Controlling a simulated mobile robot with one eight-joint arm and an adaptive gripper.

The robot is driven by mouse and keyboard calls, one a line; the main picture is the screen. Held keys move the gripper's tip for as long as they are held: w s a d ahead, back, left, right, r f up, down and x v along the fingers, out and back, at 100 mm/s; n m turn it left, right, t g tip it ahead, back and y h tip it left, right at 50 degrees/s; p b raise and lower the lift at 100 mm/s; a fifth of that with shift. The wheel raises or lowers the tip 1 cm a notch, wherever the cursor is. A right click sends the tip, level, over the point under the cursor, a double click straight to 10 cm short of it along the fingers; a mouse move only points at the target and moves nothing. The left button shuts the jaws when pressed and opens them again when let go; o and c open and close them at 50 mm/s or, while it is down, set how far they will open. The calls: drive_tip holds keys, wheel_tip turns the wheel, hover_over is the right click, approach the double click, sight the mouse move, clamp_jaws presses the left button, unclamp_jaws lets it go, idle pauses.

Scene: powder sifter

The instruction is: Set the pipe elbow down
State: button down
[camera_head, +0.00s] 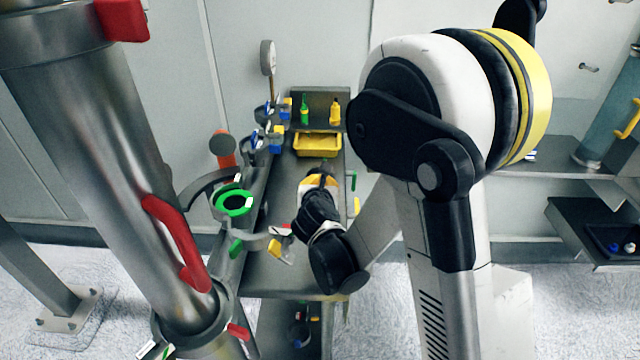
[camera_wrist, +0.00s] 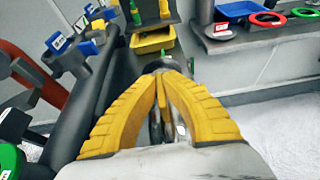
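My gripper (camera_head: 320,180) is over the narrow metal bench, its yellow fingers pointing towards the far end. In the wrist view the fingertips (camera_wrist: 161,76) come close together. A grey metal piece, which looks like the pipe elbow (camera_wrist: 158,63), shows just past and around the fingertips. The fingers appear shut on it. Most of it is hidden behind the fingers, and in the head view only a small grey bit shows. I cannot tell whether it touches the bench.
A yellow tray (camera_head: 318,145) lies past my gripper, with a green bottle (camera_head: 304,112) and a yellow bottle (camera_head: 335,111) behind it. Blue-handled clamps (camera_head: 277,139) and a green ring (camera_head: 234,202) line the left. A large steel pipe with red handles (camera_head: 180,240) stands front left.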

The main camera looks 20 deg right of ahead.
drive_tip(key=shift+s+r, duration=0.1)
drive_tip(key=shift+r, duration=0.05)
drive_tip(key=shift+f+b, duration=0.5)
drive_tip(key=shift+b, duration=0.05)
drive_tip(key=shift+f, duration=0.15)
drive_tip(key=c, duration=1.6)
unclamp_jaws()
